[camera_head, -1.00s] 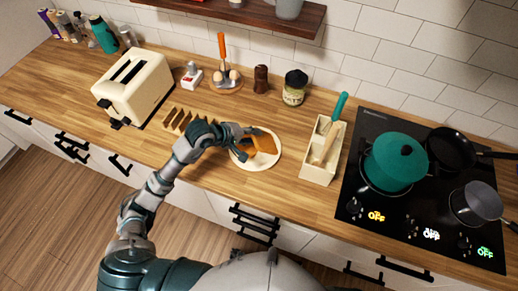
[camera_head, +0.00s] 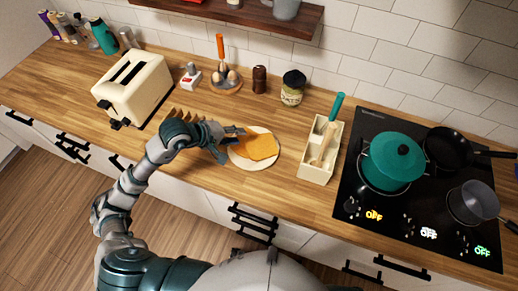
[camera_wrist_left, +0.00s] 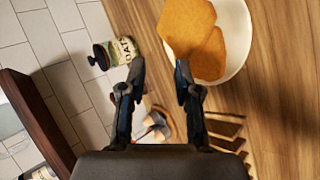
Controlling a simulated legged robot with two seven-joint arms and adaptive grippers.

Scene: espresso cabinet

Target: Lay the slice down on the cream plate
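The cream plate (camera_head: 249,163) lies on the wooden counter, and golden-brown bread (camera_head: 263,146) lies flat on it. In the left wrist view, two slices (camera_wrist_left: 187,22) overlap on the plate (camera_wrist_left: 241,58), one partly over the other. My left gripper (camera_head: 229,143) is at the plate's left edge in the head view. In the left wrist view its two fingers (camera_wrist_left: 160,72) are apart with nothing between them, and the slices are clear of the fingertips. My right gripper is not in view.
A toaster (camera_head: 133,85) and a brown slotted rack (camera_head: 178,111), partly behind my arm, are left of the plate. A utensil box (camera_head: 314,174) and a hob with a teal pot (camera_head: 392,162) are right. A jar (camera_head: 292,89) stands behind. Counter in front is clear.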

